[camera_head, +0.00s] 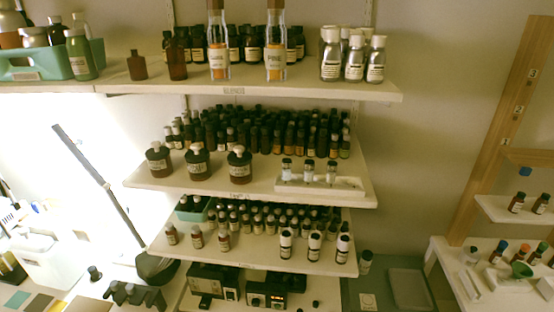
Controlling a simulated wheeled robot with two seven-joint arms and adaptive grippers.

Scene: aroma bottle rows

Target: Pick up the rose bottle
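I cannot tell which bottle is the rose bottle, because most labels are too small to read. Two tall clear bottles with orange contents and brown tops stand at the front of the top shelf (340,88); the right one (276,52) seems to read "PINE", and the left one's label (218,55) is unclear. Three dark round bottles with pale stoppers (239,166) stand front left on the middle shelf (262,190). Three white-capped bottles (314,247) stand front right on the lower shelf (270,255), with three small brown bottles (197,237) to the left. Neither gripper is visible.
Dense rows of small dark bottles (265,132) fill the shelf backs. A teal bin (40,62) sits top left. Dark boxes (268,295) stand below. A slanted dark bar (90,160) crosses the left. A wooden post (507,125) and side shelves (490,203) are at right.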

